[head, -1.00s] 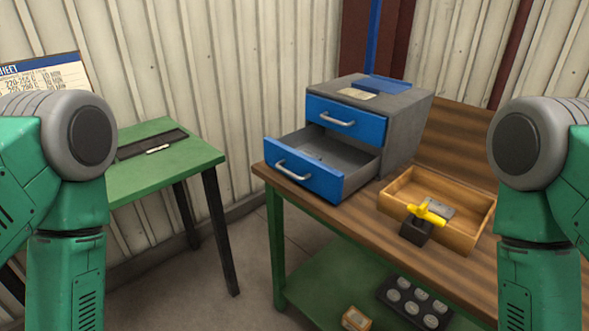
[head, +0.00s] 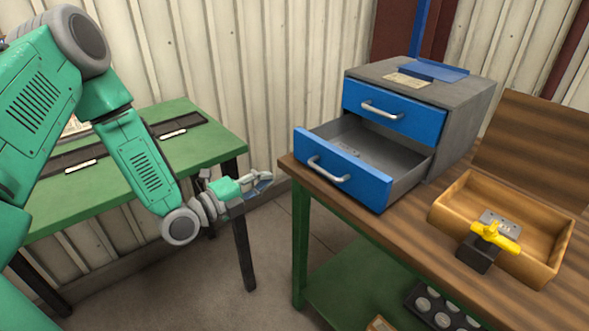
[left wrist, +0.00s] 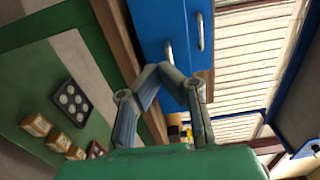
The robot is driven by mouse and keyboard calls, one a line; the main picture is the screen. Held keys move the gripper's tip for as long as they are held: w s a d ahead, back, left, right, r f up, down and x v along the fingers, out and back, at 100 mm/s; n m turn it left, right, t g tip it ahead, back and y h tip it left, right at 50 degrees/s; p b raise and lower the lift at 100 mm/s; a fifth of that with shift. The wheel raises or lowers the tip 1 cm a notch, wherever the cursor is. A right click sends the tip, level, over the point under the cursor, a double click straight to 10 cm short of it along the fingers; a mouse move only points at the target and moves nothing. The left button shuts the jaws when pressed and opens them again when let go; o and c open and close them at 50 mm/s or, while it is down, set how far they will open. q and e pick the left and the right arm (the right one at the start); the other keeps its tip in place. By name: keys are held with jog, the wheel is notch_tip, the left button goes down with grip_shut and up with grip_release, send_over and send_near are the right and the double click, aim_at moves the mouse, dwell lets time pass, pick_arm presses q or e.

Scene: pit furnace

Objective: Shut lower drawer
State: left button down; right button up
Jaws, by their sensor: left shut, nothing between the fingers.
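The lower drawer (head: 342,172) is pulled well out of the grey cabinet (head: 465,105) on the wooden bench. Its blue front has a silver handle, and its grey inside shows. The upper drawer (head: 393,112) is closed above it. My left gripper (head: 268,180) is shut and empty, in front and to the left of the lower drawer's front, apart from it in the head view. In the left wrist view the gripper (left wrist: 174,76) lies before the blue lower drawer front (left wrist: 153,22), covering part of it. My right gripper is not in view.
A green table (head: 90,190) is at left. Open floor lies between table and bench (head: 365,228).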

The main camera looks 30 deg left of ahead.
pick_arm(q)
send_near(310, 157)
jog(key=d, duration=0.1)
jog(key=x, duration=0.4)
jog(key=a+b+x, duration=0.1)
jog(key=x, duration=0.1)
jog(key=shift+w+d, duration=0.1)
jog(key=shift+w, duration=0.35)
jog(key=shift+w+d+r, duration=0.1)
jog(key=shift+w+d, duration=0.2)
jog(key=shift+w+d+r, duration=0.1)
jog(key=shift+d, duration=0.3)
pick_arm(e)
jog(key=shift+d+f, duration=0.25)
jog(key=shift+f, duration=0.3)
pick_arm(q)
jog(key=shift+a, duration=0.1)
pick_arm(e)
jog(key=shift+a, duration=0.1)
